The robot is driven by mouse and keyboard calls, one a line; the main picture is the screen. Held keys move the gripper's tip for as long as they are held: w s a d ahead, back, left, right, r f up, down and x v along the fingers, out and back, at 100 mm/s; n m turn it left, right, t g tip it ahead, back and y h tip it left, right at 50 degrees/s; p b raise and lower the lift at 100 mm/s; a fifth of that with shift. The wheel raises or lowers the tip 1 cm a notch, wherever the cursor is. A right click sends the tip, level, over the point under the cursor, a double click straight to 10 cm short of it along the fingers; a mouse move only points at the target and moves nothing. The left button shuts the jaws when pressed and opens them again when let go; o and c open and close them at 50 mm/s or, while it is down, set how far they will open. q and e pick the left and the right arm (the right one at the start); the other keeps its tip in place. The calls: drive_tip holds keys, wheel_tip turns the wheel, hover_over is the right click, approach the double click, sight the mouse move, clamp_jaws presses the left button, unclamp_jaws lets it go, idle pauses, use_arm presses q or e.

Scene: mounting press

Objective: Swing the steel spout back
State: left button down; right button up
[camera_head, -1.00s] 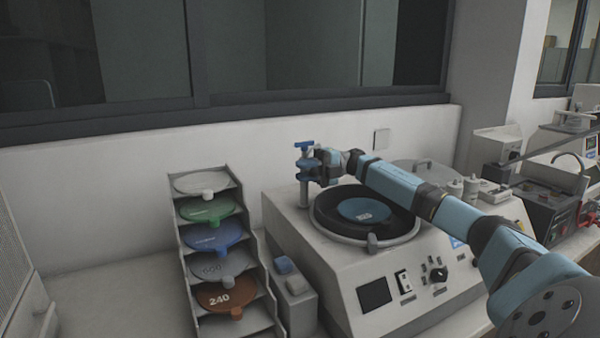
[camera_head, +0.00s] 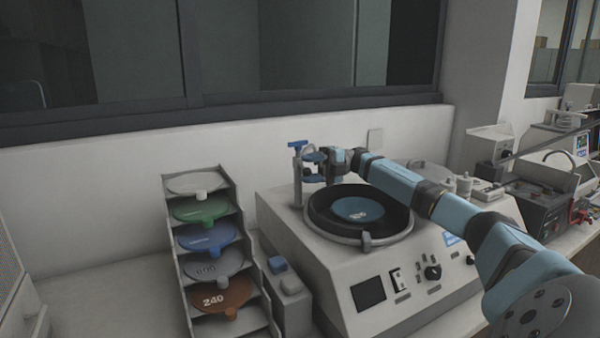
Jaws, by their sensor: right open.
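The steel spout's upright post (camera_head: 298,180) stands at the back left corner of the grinder, with a blue tap handle (camera_head: 297,144) on top. I cannot make out the spout's outlet arm; my gripper may hide it. My right gripper (camera_head: 312,167) is open, just right of the post, its blue fingertips pointing left towards it. Nothing shows held between them. The grinder's black wheel bowl (camera_head: 325,210) with a blue disc (camera_head: 358,209) lies below my right arm. My left gripper is not in view.
A rack of coloured discs (camera_head: 177,267) stands left of the grinder (camera_head: 300,240). A small grey box (camera_head: 291,305) with sponge-like blocks on top sits between them. My right arm crosses over the grinder from the lower right. The wall is close behind.

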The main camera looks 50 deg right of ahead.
drive_tip(key=shift+v, duration=2.05)
